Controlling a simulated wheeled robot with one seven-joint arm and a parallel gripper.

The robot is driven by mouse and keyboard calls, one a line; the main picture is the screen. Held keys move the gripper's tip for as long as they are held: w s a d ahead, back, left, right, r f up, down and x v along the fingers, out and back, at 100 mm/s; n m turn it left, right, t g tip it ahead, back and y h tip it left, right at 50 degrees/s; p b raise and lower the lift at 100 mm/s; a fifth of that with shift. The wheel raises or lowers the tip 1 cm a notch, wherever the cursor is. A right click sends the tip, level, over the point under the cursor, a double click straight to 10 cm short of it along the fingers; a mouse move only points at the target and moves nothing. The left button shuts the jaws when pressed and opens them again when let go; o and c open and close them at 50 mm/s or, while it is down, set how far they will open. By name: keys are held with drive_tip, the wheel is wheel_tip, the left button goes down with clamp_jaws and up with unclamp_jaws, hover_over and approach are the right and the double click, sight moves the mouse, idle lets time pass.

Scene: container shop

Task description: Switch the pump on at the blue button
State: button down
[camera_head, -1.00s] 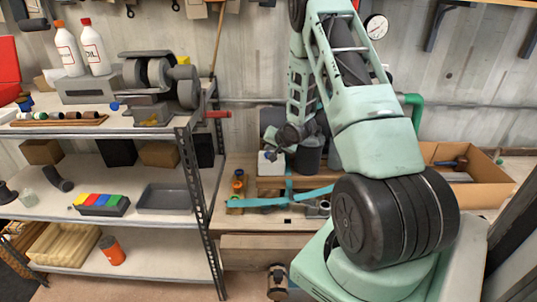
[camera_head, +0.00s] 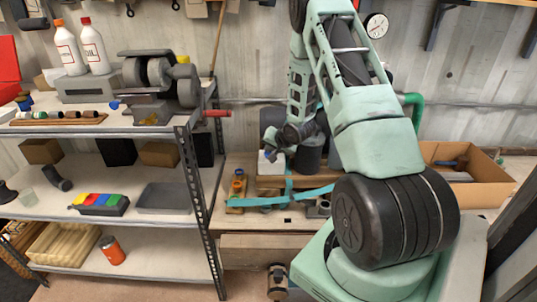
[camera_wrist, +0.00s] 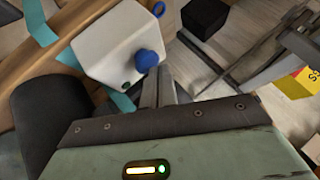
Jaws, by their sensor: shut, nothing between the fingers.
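The blue button (camera_wrist: 147,61) is a round knob on a white box (camera_wrist: 103,45) in the wrist view. A small green spot (camera_wrist: 127,85) sits on the box near its lower edge. The box also shows in the head view (camera_head: 267,168), low on the bench in front of the wall. My gripper (camera_wrist: 160,72) is shut and empty, its fingertips close beside the button. I cannot tell whether they touch it. In the head view my arm's wrist partly covers the area above the box, and the button is not clear there.
A dark cylinder (camera_wrist: 45,115) stands close to the box's left in the wrist view. Blue tape (camera_head: 255,202) runs over the bench. A metal shelf (camera_head: 150,131) stands left, a cardboard box (camera_head: 495,190) right. A gauge (camera_head: 377,26) hangs on the wall.

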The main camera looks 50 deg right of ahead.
drive_tip(key=shift+f, duration=0.25)
idle(0.3)
drive_tip(key=shift+r+p, duration=0.35)
drive_tip(key=shift+r, duration=0.2)
wheel_tip(320, 180, up, 6)
drive_tip(key=p, duration=0.5)
idle(0.4)
